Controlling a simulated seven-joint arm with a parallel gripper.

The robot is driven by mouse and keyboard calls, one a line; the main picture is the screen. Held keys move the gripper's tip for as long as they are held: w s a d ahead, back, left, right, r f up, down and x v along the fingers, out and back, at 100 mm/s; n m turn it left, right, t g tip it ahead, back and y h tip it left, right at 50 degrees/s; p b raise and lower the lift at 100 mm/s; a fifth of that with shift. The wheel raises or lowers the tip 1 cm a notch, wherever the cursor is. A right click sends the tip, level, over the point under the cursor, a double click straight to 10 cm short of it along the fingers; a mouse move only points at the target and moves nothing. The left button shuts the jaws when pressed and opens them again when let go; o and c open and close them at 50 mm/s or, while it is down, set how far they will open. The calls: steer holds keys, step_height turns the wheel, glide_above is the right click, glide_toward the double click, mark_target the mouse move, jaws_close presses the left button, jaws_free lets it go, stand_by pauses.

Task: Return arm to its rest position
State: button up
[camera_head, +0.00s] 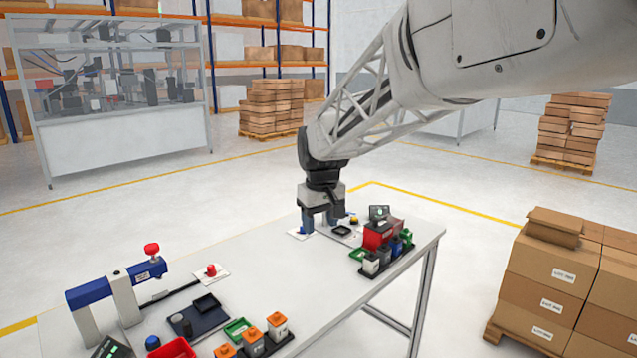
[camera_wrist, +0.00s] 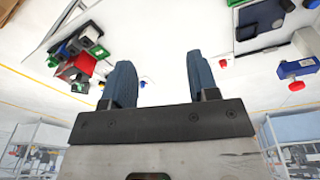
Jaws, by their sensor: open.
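My gripper (camera_head: 321,219) points down over the far part of the white table (camera_head: 262,270) in the head view. In the wrist view its two blue-grey fingers (camera_wrist: 157,75) stand well apart with nothing between them. The gripper is open and empty. In the head view a small blue item on a white card (camera_head: 300,232) lies just left of the fingers. I cannot tell how high the fingertips are above the table.
Right of the gripper stand a red bin (camera_head: 377,236) and several small coloured containers. At the near left are a blue-and-white press-like device (camera_head: 117,290), a dark tray (camera_head: 198,318) and orange-topped blocks (camera_head: 277,322). Cardboard boxes (camera_head: 553,280) stand right of the table. The table's middle is clear.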

steer(key=s+d+m, duration=0.2)
steer(key=s+d, duration=0.4)
steer(key=s, duration=0.3)
steer(key=s+d+m, duration=0.1)
steer(key=s+d, duration=0.5)
steer(key=s, duration=0.3)
steer(key=s+d+f+m, duration=0.1)
steer(key=s+d+f, duration=0.1)
steer(key=s, duration=0.7)
steer(key=s+d+f+m+t, duration=0.1)
steer(key=s+d+f+m, duration=0.1)
steer(key=s, duration=0.7)
steer(key=shift+d+f+h, duration=0.3)
steer(key=shift+d+f, duration=0.5)
steer(key=shift+d, duration=0.25)
